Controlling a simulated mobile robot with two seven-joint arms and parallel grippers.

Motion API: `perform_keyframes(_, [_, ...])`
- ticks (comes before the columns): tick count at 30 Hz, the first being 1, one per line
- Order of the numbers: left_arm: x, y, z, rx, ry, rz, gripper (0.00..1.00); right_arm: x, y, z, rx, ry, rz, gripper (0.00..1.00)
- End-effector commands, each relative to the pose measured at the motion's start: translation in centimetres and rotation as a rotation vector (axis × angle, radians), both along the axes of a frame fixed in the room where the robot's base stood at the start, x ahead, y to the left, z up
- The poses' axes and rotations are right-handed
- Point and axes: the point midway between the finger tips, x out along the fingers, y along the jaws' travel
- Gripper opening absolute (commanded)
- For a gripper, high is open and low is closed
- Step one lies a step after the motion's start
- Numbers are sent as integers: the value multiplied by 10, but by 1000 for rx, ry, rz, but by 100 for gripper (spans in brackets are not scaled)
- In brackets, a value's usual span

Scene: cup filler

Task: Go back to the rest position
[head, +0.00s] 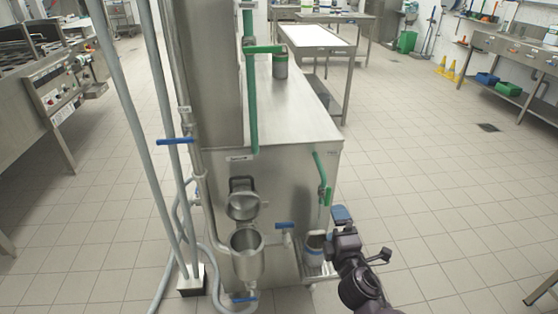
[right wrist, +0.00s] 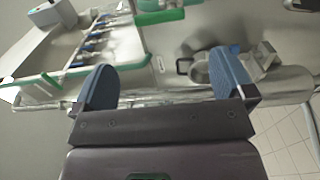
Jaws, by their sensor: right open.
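My right gripper (head: 342,214) is at the lower middle right of the head view, in front of the steel machine (head: 290,190). In the right wrist view its two blue finger pads (right wrist: 163,78) are wide apart, with nothing held between them. A cup (head: 313,258) with a dark top stands on a small tray (head: 329,272) at the machine's foot, just left of my right arm. The gripper is above and to the right of the cup, and its wrist partly hides the tray. My left gripper is not in view.
A green-handled tap (head: 322,180) is above the cup. A steel pot with an open lid (head: 243,206), blue-handled valves and pipes are to the left. A dark canister (head: 280,66) stands on the machine top. The tiled floor (head: 440,200) to the right is clear.

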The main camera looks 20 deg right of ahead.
Motion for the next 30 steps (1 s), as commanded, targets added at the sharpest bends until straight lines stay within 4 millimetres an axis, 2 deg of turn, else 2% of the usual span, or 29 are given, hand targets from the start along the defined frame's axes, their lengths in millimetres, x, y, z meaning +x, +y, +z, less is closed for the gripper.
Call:
perform_keyframes(5, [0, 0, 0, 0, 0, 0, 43, 0, -1, 0, 25, -5, -2, 100])
perform_keyframes(8, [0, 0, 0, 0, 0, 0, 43, 0, -2, -2, 151, -17, -14, 100])
perform_keyframes(12, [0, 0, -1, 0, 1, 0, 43, -1, 4, -4, 440, -42, -13, 100])
perform_keyframes(16, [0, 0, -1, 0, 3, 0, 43, -16, 13, -19, 736, -24, -19, 100])
perform_keyframes(20, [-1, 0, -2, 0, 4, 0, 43, -44, 22, -43, 1016, 30, -45, 100])
perform_keyframes(24, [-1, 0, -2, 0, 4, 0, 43, -85, 35, -73, 1284, 115, -98, 100])
perform_keyframes(27, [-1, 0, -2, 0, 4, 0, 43, -123, 43, -95, 1429, 188, -152, 100])
perform_keyframes(30, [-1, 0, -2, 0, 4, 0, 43, -155, 47, -110, 1487, 243, -193, 100])
